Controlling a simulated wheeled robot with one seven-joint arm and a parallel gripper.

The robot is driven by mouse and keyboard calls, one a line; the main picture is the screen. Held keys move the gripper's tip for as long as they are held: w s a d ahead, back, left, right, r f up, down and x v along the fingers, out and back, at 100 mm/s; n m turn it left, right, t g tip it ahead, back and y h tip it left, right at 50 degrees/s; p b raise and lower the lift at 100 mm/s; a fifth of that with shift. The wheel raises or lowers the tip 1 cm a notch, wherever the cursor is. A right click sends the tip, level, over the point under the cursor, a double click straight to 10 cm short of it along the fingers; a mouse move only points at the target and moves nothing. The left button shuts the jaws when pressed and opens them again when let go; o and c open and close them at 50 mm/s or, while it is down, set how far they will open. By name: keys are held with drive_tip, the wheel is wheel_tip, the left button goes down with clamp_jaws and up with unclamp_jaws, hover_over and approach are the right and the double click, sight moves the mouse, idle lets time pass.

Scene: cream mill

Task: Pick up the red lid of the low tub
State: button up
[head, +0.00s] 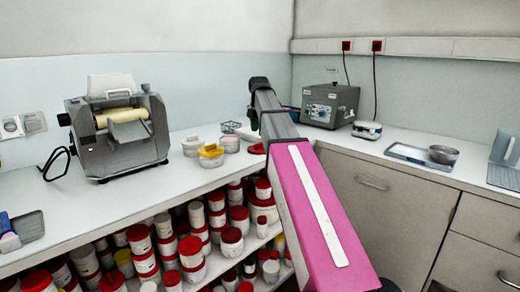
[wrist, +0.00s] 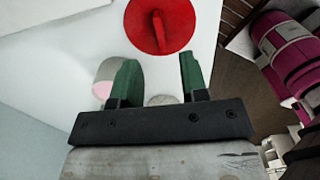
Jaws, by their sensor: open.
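The red round lid (wrist: 133,28) with a raised red grip bar across its middle lies over the white counter at the top of the wrist view. In the head view, a red lid (head: 256,149) shows partly behind my arm near the counter's front edge. Whether a low tub sits beneath it cannot be told. My gripper (wrist: 157,60) is open and empty. In the wrist view its two green fingers point toward the lid's grip bar, with the lid just beyond the tips. In the head view my arm hides the gripper.
In the head view, a yellow-rimmed tub (head: 211,160) and white tubs stand left of the lid. A roller mill (head: 118,128) stands farther left, a grey box device (head: 330,106) behind. Shelves below hold several red-lidded jars.

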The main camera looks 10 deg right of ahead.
sight(259, 144)
drive_tip(key=shift+f, duration=3.45)
drive_tip(key=shift+c, duration=0.3)
clamp_jaws()
